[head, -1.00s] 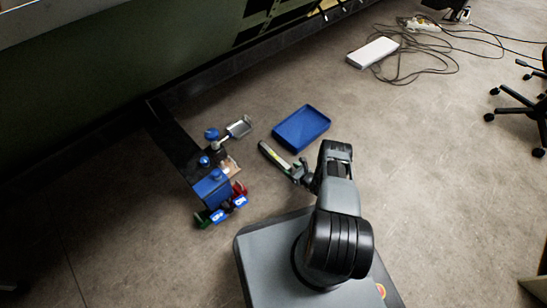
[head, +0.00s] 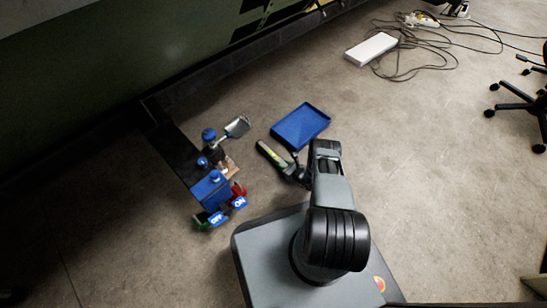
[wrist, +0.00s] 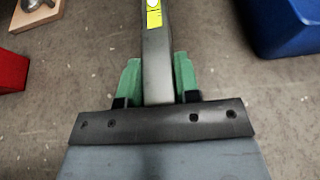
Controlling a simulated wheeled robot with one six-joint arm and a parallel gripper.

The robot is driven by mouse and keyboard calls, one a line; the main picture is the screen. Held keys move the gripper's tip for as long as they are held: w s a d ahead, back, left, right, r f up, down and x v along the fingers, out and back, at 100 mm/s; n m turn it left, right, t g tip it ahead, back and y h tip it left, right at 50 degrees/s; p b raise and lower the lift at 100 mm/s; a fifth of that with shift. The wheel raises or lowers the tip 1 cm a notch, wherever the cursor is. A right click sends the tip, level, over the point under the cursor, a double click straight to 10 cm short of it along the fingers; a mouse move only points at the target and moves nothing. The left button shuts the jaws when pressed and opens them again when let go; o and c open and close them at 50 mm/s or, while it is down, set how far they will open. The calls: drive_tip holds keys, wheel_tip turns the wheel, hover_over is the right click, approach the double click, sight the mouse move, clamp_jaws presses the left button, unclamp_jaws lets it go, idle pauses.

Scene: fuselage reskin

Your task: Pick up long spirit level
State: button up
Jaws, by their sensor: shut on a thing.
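The long spirit level (head: 271,155) is a slim grey bar with a yellow-green label, seen in front of my arm in the head view. In the wrist view the level (wrist: 155,58) runs up the middle of the picture between the two green fingers. My gripper (wrist: 157,88) is shut on it, with one finger against each side. In the head view my gripper (head: 297,173) is small and dark at the near end of the level.
A blue tray (head: 300,127) lies on the floor just beyond the level. To the left stand a blue box (head: 211,190), blue-topped tools, a metal scoop (head: 238,126) and red and green ON/OFF pieces. A white box (head: 371,48) and cables lie at the back right. Open floor is on the right.

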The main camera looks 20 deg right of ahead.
clamp_jaws()
drive_tip(key=shift+r, duration=0.2)
